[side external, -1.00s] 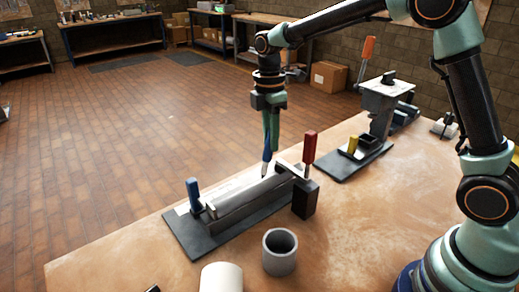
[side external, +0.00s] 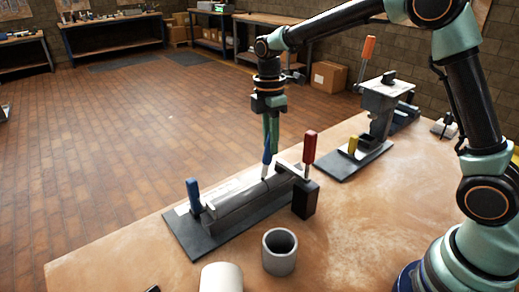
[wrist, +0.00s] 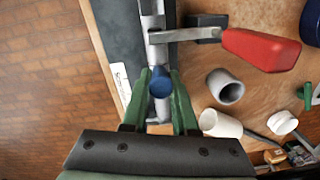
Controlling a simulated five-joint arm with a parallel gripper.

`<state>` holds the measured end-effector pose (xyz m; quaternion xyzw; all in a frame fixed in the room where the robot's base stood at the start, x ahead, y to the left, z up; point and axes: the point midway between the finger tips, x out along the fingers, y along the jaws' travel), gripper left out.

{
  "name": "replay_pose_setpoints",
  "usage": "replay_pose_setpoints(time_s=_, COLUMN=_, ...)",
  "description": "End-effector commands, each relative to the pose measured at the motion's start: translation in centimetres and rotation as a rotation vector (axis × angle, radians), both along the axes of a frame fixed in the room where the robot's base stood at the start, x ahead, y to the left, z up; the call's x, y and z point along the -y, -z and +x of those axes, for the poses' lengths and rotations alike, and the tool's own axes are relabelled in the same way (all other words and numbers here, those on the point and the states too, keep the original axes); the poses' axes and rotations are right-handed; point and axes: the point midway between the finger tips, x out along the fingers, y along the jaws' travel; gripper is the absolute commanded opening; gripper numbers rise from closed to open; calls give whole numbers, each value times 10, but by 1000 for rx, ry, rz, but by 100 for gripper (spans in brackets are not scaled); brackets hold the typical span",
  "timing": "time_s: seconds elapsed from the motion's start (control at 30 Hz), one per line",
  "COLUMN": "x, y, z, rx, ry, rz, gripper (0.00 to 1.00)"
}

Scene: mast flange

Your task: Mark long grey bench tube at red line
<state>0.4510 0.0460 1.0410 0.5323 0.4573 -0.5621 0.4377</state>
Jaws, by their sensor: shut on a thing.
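The long grey bench tube (side external: 236,206) lies along a dark base plate (side external: 193,242), between a blue-handled clamp (side external: 194,195) and a red-handled clamp (side external: 309,148). My gripper (side external: 270,140) points down over the tube, nearer its red-clamp end. In the wrist view the marker's blue end (wrist: 160,82) sits between the green fingers and hides the tip. I cannot make out a red line.
A short grey pipe (side external: 279,251) stands in front of the fixture, with a white cylinder (side external: 221,277) beside it.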

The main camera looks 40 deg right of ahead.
Motion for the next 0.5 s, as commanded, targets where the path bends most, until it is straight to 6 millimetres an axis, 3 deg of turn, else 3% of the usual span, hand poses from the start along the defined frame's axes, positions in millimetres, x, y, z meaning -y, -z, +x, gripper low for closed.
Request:
replay_pose_setpoints(time_s=0.27, x=0, y=0, z=0, rx=-1, ry=0, rz=0, gripper=0)
replay_pose_setpoints(time_s=0.5, x=0, y=-15, z=1, rx=2, ry=0, rz=1, gripper=0)
